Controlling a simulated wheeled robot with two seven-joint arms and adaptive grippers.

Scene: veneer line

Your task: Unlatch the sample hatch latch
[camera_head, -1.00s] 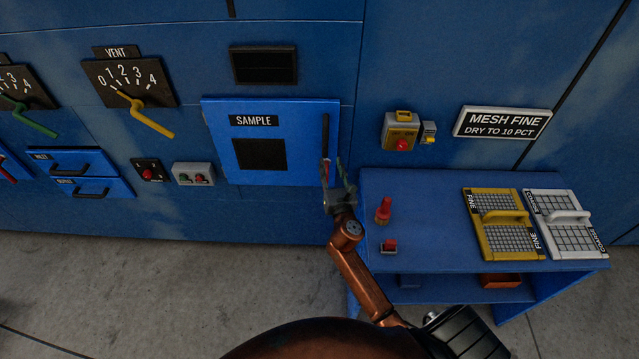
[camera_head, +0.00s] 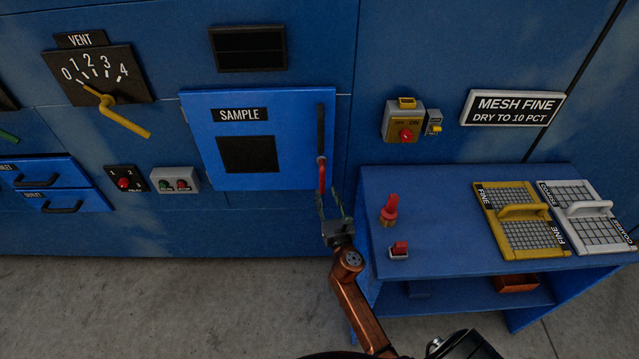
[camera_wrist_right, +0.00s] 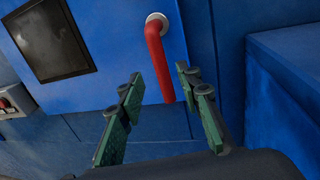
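The sample hatch (camera_head: 293,145) is a blue square door with a dark window and a SAMPLE label. It looks closed. Its latch, a red lever (camera_head: 321,175), hangs straight down at the lower right edge; in the right wrist view the red lever (camera_wrist_right: 157,55) hangs from a round pale pivot. My right gripper (camera_head: 333,203) is just below the lever. In the right wrist view the open green fingers (camera_wrist_right: 158,78) stand on either side of the lever's lower end, with gaps to both. My left gripper is not in view.
A black vertical handle (camera_head: 320,130) is above the lever. A blue bench (camera_head: 450,230) stands close to the right of my right gripper, with a red knob (camera_head: 389,210), a small red switch (camera_head: 399,249) and yellow (camera_head: 500,235) and white (camera_head: 610,235) mesh screens.

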